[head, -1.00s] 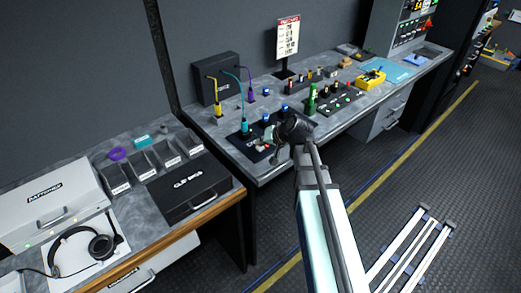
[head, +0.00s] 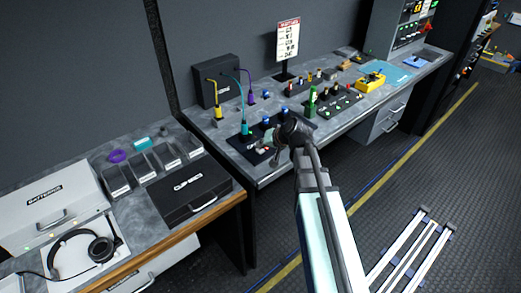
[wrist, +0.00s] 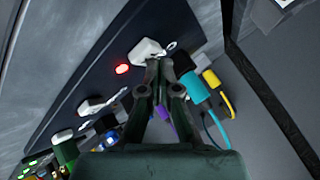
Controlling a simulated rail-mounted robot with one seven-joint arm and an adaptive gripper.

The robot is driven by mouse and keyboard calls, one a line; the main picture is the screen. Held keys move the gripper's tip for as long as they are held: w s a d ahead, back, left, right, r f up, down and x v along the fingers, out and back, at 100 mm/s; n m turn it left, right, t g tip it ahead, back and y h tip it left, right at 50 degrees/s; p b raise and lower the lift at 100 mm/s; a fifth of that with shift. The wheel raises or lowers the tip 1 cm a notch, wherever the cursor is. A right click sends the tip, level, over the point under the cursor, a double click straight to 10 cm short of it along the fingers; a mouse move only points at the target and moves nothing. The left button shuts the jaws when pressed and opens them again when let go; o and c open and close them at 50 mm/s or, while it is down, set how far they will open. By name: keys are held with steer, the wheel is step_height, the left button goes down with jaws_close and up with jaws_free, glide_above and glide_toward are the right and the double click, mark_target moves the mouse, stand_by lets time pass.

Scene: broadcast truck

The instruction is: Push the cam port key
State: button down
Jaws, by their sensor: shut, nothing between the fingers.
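A dark panel (head: 238,142) lies at the near left end of the grey console desk. In the wrist view it (wrist: 120,45) carries several pale keys in a row. The uppermost pale key (wrist: 147,49) has a lit red lamp (wrist: 122,69) beside it. I cannot read which is the cam port key. My gripper (wrist: 159,63) is shut and empty. Its tips appear just below the uppermost key; I cannot tell whether they touch. Other pale keys (wrist: 95,104) lie lower left. In the head view my gripper (head: 272,140) is over the panel, and my wrist hides part of it.
A green bottle-shaped item (head: 311,103) stands to the right. A black case (head: 190,187) lies on the nearer bench.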

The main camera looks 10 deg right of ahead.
steer(key=shift+f, duration=0.15)
steer(key=shift+f+b, duration=0.3)
steer(key=shift+b, duration=0.1)
stand_by(0.5)
steer(key=shift+r, duration=0.4)
steer(key=shift+r+p, duration=0.15)
steer(key=shift+p, duration=0.15)
steer(key=shift+r+p, duration=1.6)
steer(key=shift+r, duration=1.3)
